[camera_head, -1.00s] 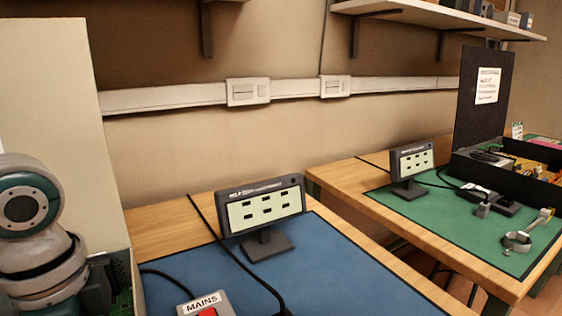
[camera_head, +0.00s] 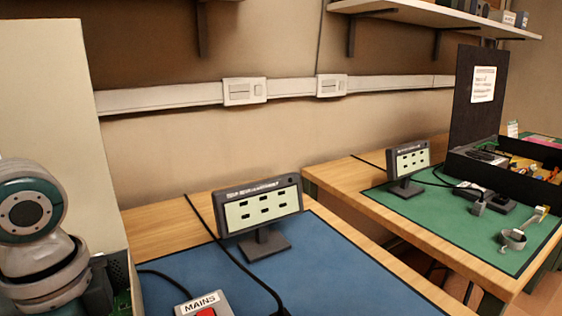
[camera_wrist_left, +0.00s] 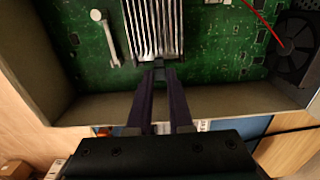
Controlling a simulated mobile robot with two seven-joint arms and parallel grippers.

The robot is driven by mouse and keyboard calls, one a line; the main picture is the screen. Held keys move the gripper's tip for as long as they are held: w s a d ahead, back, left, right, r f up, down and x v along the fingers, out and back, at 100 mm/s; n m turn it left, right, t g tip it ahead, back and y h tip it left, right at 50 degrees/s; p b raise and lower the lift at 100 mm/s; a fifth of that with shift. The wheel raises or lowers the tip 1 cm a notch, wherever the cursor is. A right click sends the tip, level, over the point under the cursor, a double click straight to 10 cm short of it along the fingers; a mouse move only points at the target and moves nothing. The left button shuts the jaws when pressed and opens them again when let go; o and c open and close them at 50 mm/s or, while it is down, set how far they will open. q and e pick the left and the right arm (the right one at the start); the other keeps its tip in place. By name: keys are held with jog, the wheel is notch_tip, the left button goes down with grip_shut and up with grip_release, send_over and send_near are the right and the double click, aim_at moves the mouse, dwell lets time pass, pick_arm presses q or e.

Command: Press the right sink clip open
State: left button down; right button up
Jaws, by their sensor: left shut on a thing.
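In the left wrist view, a silver finned heat sink (camera_wrist_left: 153,28) stands on a green circuit board (camera_wrist_left: 215,50). A small dark piece (camera_wrist_left: 159,64), which looks like a sink clip, sits at the near end of the fins. My left gripper (camera_wrist_left: 160,72) has its two dark fingers shut on this piece. The fingertips hide much of it, so I cannot tell whether the clip is latched or open. In the head view only my left arm shows at the left edge; the gripper is out of sight there. My right gripper is in neither view.
The board lies in a beige case (camera_wrist_left: 285,97) with raised walls. A dark fan (camera_wrist_left: 297,45), a red wire (camera_wrist_left: 262,20) and a pale lever-like part (camera_wrist_left: 105,38) are nearby.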

pick_arm(q)
jog(key=shift+w+d, duration=0.1)
jog(key=shift+d, duration=0.05)
jog(key=shift+w+d+f, duration=0.2)
jog(key=shift+d, duration=0.1)
dwell(0.5)
jog(key=shift+d+p, duration=0.1)
jog(key=shift+p, duration=0.35)
jog(key=shift+w+d+f, duration=0.1)
jog(key=shift+d+f, duration=0.05)
jog(key=shift+f, duration=0.1)
dwell(0.3)
jog(key=c, duration=1.1)
grip_release()
